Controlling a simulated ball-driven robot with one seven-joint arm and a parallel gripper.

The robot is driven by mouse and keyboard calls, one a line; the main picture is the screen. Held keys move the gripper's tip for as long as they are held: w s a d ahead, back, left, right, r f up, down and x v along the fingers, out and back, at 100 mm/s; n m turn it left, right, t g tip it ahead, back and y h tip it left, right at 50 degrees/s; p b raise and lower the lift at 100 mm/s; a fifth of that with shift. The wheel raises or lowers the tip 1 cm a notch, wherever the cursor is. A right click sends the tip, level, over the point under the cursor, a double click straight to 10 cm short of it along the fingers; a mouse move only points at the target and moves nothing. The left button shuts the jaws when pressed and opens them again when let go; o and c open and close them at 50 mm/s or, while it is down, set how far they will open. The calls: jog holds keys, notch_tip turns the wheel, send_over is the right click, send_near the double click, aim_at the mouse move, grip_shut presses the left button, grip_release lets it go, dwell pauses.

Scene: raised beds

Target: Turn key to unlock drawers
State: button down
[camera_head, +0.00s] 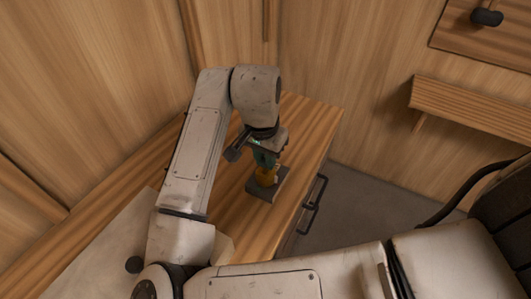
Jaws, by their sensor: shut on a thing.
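My gripper (262,153) points down over the wooden cabinet top and is shut on the key. The key (265,175) shows as a small yellow-orange piece just below the fingers, with a teal part at the fingertips. It stands over a dark grey lock block (270,193) on the cabinet top. The fingers hide much of the key, so I cannot tell its turn angle or how deep it sits. The drawers (298,229) are on the cabinet's right face, with dark handles (315,205), and appear closed.
The wooden cabinet top (312,122) is clear around the block. Wood-panelled walls (335,60) stand close behind and at left. A wooden shelf (475,110) and a dark knob (487,17) are at the right. Grey floor (365,205) lies open right of the drawers.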

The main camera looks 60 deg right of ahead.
jog(key=shift+f+b, duration=0.4)
jog(key=shift+f, duration=0.35)
dwell(1.2)
jog(key=m+b, duration=0.1)
jog(key=m, duration=0.2)
jog(key=shift+f, duration=0.1)
jog(key=shift+m+g, duration=0.3)
jog(key=shift+m, duration=0.6)
jog(key=shift+b, duration=0.35)
jog(key=m+b, duration=0.1)
jog(key=m, duration=0.2)
jog(key=shift+m+y, duration=0.3)
jog(key=shift+m, duration=0.6)
jog(key=shift+b, duration=0.35)
